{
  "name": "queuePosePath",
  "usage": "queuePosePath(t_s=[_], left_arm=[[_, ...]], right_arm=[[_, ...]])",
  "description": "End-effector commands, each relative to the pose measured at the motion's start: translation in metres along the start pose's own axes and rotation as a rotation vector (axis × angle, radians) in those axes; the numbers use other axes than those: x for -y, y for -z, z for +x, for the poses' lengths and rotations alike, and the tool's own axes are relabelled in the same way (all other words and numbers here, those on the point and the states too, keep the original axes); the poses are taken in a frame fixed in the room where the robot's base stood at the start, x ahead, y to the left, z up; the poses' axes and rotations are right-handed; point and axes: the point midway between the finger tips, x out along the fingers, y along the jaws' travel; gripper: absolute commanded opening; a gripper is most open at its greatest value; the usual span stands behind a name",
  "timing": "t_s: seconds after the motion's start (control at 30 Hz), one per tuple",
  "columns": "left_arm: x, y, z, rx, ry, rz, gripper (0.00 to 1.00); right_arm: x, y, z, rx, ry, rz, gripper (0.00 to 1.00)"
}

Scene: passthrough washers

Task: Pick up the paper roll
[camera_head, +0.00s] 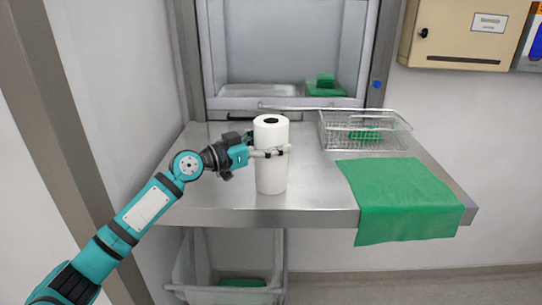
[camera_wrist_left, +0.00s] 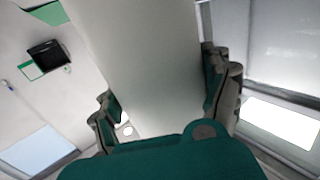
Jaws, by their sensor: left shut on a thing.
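The paper roll (camera_head: 271,177) is a tall white cylinder with a dark core hole at its top. It stands upright at the front of the steel table in the head view. My left gripper (camera_head: 270,152) reaches in from the left and is shut around the roll's upper middle. In the left wrist view the roll (camera_wrist_left: 150,65) fills the middle, with the fingers of my left gripper (camera_wrist_left: 170,100) on both sides of it. Whether the roll's base touches the table I cannot tell. My right gripper is not in view.
The steel table (camera_head: 310,205) has a wire basket (camera_head: 330,142) at the back right and a green cloth (camera_head: 400,195) over its front right edge. An open pass-through hatch (camera_head: 280,60) is behind. A grey bin (camera_head: 205,270) sits below. A beige cabinet (camera_head: 450,45) hangs at the upper right.

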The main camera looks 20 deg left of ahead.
Motion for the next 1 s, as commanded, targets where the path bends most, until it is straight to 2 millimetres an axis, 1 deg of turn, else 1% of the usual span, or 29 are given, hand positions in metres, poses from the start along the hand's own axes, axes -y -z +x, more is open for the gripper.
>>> queuePosePath(t_s=[0.03, 0.1, 0.37, 0.47, 0.57, 0.73, 0.77, 0.87, 1.0], left_arm=[[0.0, 0.0, 0.0, 0.0, 0.0, -0.001, 0.42], [0.0, 0.0, 0.0, 0.0, 0.0, -0.001, 0.34], [0.0, 0.002, 0.0, -0.003, 0.0, 0.0, 0.33], [0.0, 0.006, 0.0, -0.004, -0.001, 0.002, 0.33], [0.0, 0.015, 0.0, -0.007, 0.0, 0.004, 0.33], [-0.001, 0.039, -0.001, -0.008, 0.0, 0.006, 0.33], [-0.006, 0.035, -0.006, -0.001, -0.001, 0.006, 0.33], [-0.021, 0.036, -0.022, -0.001, -0.002, 0.008, 0.33], [-0.046, 0.038, -0.049, -0.002, -0.002, 0.009, 0.33]], right_arm=[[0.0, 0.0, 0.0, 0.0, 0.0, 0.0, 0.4], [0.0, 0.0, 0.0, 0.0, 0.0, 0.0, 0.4], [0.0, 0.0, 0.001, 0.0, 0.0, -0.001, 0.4], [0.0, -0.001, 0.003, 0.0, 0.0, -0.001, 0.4], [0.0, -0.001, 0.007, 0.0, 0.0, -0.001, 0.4], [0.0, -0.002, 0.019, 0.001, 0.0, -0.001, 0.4], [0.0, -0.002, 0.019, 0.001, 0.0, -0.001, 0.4], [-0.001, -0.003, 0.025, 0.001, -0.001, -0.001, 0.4], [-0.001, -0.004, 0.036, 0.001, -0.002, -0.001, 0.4]])
